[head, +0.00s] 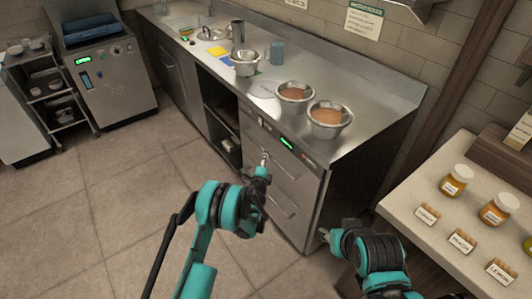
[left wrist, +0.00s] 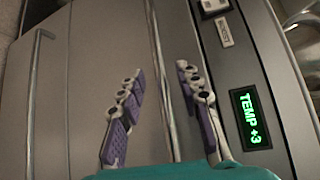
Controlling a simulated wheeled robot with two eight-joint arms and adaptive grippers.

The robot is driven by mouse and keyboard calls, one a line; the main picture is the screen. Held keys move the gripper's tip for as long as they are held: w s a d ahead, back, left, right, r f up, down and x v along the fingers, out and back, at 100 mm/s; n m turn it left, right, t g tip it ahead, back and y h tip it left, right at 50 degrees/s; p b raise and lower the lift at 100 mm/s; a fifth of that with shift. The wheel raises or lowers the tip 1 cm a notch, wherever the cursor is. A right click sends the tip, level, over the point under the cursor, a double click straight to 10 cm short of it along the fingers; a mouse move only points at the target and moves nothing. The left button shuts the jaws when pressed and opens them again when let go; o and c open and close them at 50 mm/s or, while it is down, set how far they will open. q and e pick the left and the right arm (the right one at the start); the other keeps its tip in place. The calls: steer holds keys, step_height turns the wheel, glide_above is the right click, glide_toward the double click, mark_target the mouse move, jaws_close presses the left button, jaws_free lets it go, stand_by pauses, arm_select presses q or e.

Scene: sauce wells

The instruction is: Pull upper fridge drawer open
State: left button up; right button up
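The upper fridge drawer (head: 291,164) is a steel front below the counter's display strip, and it looks closed. Its bar handle (left wrist: 158,50) runs between my left gripper's two fingers in the left wrist view. My left gripper (head: 264,158) is at this handle in the head view and hides part of it. Its purple-padded fingers (left wrist: 160,76) are apart, with gaps beside the bar. The lower drawer's handle (left wrist: 33,100) is at the left of the wrist view. My right gripper (head: 323,234) is low, near the cabinet's right corner; its opening is too small to tell.
A green display (left wrist: 249,118) reads TEMP +3. Two sauce wells (head: 330,119) (head: 295,91) sit on the steel counter (head: 375,92) above. A side table (head: 425,190) with jars stands at right. The tiled floor (head: 120,190) before the drawers is open.

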arm_select(q)
steer(key=shift+w+d+f+b, duration=0.1)
steer(key=shift+w+b, duration=0.1)
steer(key=shift+w, duration=0.6)
steer(key=shift+w+d+f+b, duration=0.1)
steer(key=shift+w+f+b, duration=0.05)
steer(key=shift+w, duration=0.6)
steer(key=shift+w+d+f+b, duration=0.1)
steer(key=shift+w+b, duration=0.1)
steer(key=shift+w, duration=0.6)
jaws_close()
steer(key=shift+s, duration=0.1)
